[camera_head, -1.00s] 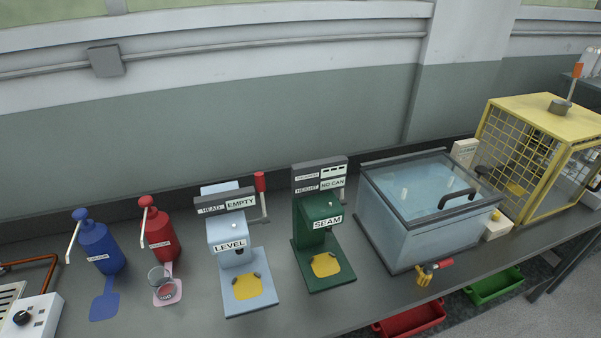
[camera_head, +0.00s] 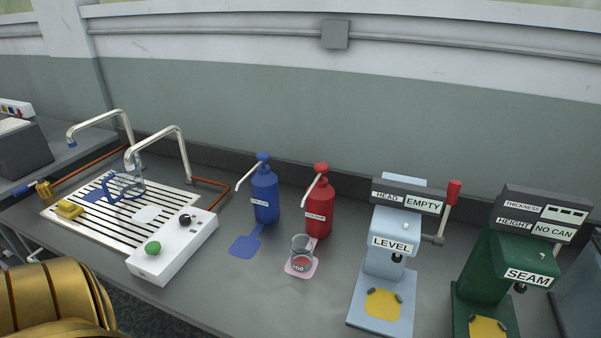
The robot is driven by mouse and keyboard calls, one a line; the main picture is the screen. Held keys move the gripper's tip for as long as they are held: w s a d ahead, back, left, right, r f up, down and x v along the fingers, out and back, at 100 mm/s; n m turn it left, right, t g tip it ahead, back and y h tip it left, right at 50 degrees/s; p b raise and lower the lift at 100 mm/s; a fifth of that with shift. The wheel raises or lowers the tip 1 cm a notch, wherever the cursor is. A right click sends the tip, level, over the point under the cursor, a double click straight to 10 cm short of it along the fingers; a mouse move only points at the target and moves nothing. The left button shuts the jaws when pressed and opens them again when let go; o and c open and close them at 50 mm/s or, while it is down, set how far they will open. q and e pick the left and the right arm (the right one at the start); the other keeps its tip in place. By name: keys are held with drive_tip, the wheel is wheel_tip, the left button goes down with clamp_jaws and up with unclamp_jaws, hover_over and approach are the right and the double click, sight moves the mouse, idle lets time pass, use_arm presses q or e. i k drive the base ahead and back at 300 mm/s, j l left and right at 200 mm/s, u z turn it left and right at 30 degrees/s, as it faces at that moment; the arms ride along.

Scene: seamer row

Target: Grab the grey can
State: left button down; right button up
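No can that is clearly grey shows in the head view. A small see-through greyish cup (camera_head: 301,245) with red in its lower part and the mark 250 stands upright on a pink pad (camera_head: 300,269), in front of the red pump bottle (camera_head: 319,208). The seamer's display (camera_head: 554,231) reads NO CAN, and the leveller's display (camera_head: 423,204) reads EMPTY. Neither of my grippers is in view.
A blue pump bottle (camera_head: 264,194), the pale blue leveller (camera_head: 383,260) and the green seamer (camera_head: 488,262) line the counter. At left are a slatted sink (camera_head: 105,228) with a jug and a white control box (camera_head: 172,247). A gold ribbed shape, unclear what, fills the lower left.

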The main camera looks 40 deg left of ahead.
sight(302, 245)
drive_tip(key=u, duration=0.8)
